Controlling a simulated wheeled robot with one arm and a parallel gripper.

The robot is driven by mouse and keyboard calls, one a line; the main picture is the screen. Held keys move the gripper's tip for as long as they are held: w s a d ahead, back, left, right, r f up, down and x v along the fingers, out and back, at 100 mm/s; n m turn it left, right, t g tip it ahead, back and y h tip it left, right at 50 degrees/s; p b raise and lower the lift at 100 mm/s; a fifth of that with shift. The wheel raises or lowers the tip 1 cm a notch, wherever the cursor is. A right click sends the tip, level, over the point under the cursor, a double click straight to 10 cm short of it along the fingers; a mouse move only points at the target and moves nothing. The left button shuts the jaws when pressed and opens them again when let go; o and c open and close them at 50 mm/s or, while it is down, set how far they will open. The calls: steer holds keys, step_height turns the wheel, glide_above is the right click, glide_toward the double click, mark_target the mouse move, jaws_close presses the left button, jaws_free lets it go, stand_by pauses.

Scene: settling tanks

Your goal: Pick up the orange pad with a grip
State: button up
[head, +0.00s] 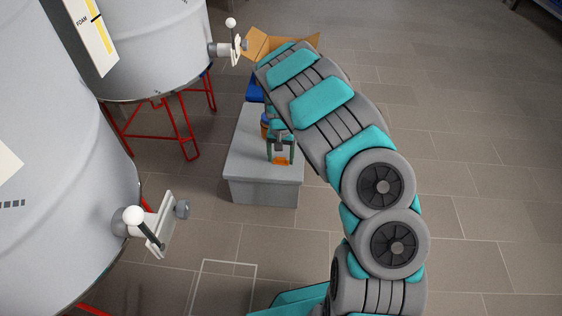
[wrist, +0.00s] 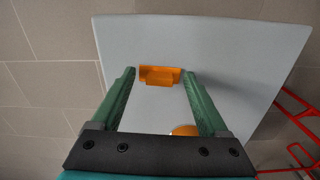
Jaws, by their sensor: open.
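The orange pad with its raised grip (wrist: 160,76) lies on a light grey bench (wrist: 225,40), near the bench's edge. It shows in the head view as a small orange patch (head: 282,161). My gripper (wrist: 158,74) is open and empty, its green fingers to the left and right of the pad in the wrist view. In the head view my gripper (head: 281,156) is over the near part of the bench. I cannot tell how far the fingertips are above the bench top, or whether they touch the pad.
Another orange thing (wrist: 185,130) is partly hidden behind my gripper's palm. A cardboard box (head: 257,45) and a blue thing (head: 255,88) are at the bench's far end. Grey tanks (head: 150,45) on red legs stand left, with valves sticking out. Floor to the right is clear.

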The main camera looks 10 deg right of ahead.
steer(key=shift+c, duration=0.4)
jaws_close()
